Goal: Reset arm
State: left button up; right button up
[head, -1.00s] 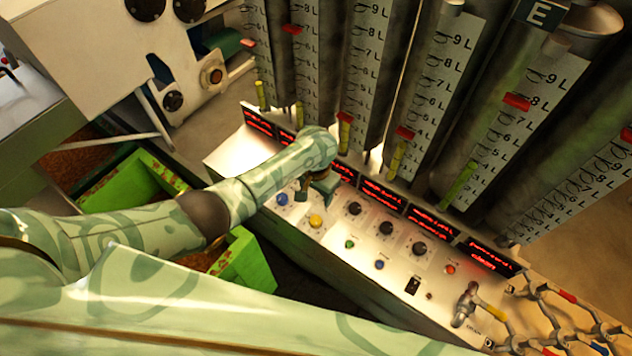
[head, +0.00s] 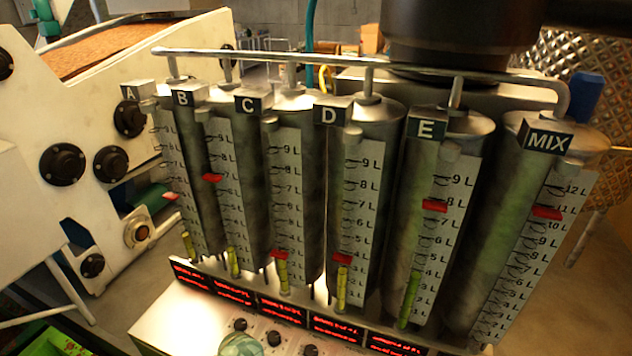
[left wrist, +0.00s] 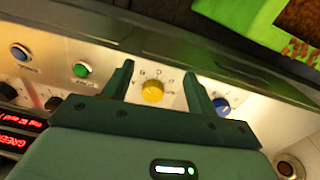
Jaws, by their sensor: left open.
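My left gripper (left wrist: 158,72) shows in the left wrist view with its two dark green fingers apart and nothing held. It is over the white control panel (left wrist: 65,52). A yellow knob (left wrist: 153,92) appears between the fingers; I cannot tell how far it is from them. A blue knob (left wrist: 221,106) lies just beyond the right finger. In the head view only a rounded piece of my left arm shows at the bottom edge; the gripper is out of that picture. My right gripper is in neither view.
Several measuring cylinders labelled A to E and MIX (head: 548,142) stand behind the panel, with red displays (head: 337,329) below them. A pipe (head: 330,58) runs across their tops. A white machine (head: 70,110) stands left. A green bin (left wrist: 240,22) lies beyond the panel edge.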

pick_arm(q)
jog(key=s+a+f+b, duration=0.3)
jog(key=s+f+b, duration=0.3)
jog(key=s+f, duration=0.6)
jog(key=s+a+f+b, duration=0.3)
jog(key=s+f+b, duration=0.4)
jog(key=f, duration=0.9)
jog(key=s+a+f+b, duration=0.2)
jog(key=s+f, duration=0.3)
jog(key=s, duration=0.4)
jog(key=s+a+f+b, duration=0.2)
jog(key=s+f+b, duration=0.2)
jog(key=s, duration=0.6)
jog(key=shift+a+f+m+t, duration=0.3)
jog(key=shift+f+t, duration=0.1)
jog(key=shift+f, duration=0.45)
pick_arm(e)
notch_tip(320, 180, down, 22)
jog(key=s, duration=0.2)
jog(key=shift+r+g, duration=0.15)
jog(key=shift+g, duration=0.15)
